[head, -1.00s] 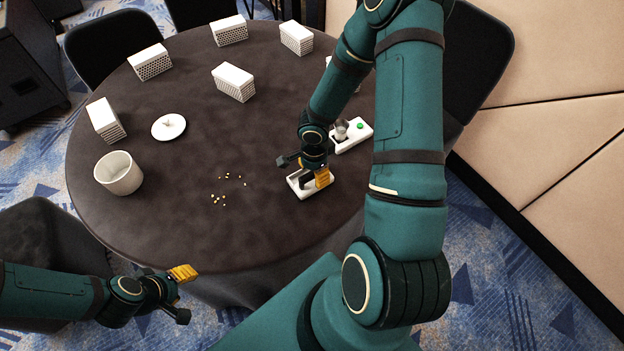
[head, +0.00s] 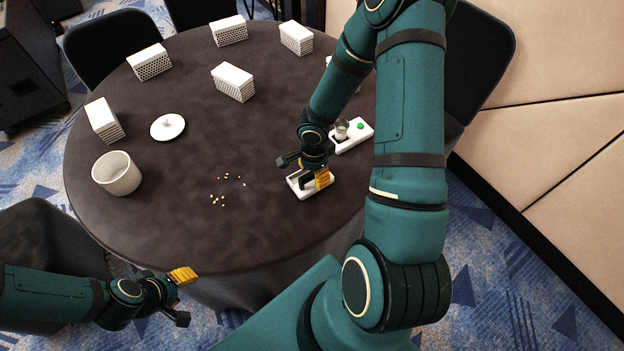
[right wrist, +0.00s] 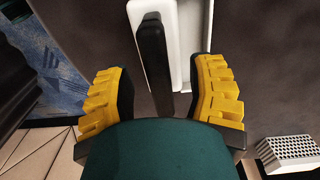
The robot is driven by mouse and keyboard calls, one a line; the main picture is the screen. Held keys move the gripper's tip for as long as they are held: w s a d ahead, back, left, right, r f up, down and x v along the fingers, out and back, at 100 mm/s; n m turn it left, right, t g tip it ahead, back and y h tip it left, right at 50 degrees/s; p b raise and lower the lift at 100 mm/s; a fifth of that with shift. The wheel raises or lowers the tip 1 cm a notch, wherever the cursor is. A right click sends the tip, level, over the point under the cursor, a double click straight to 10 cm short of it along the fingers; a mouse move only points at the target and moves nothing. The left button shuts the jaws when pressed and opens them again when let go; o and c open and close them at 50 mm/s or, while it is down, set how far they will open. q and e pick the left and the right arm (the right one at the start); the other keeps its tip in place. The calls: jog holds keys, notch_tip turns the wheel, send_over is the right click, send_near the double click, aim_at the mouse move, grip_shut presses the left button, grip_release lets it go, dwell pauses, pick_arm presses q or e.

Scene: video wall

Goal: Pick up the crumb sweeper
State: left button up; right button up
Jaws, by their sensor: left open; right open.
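The crumb sweeper has a black handle (right wrist: 153,60) and what looks like a white body (right wrist: 175,40). It lies in a shallow white tray (right wrist: 209,25) on the table. In the head view the white tray (head: 296,186) is at the table's right front, and my right gripper partly hides the sweeper. My right gripper (head: 309,178) is open right over it. In the right wrist view the handle's near end lies between the open yellow fingers of my right gripper (right wrist: 163,75), with gaps on both sides. My left gripper (head: 180,294) is open and empty, off the table's front left edge.
The round dark table (head: 200,120) holds crumbs (head: 217,199), a white pot (head: 117,174), a white lid (head: 168,127) and several white perforated boxes (head: 233,82). A white base with a green button (head: 361,126) stands behind the tray. Chairs and a padded wall (head: 570,110) surround it.

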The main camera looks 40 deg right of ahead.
jog(key=shift+c, duration=0.4)
grip_shut()
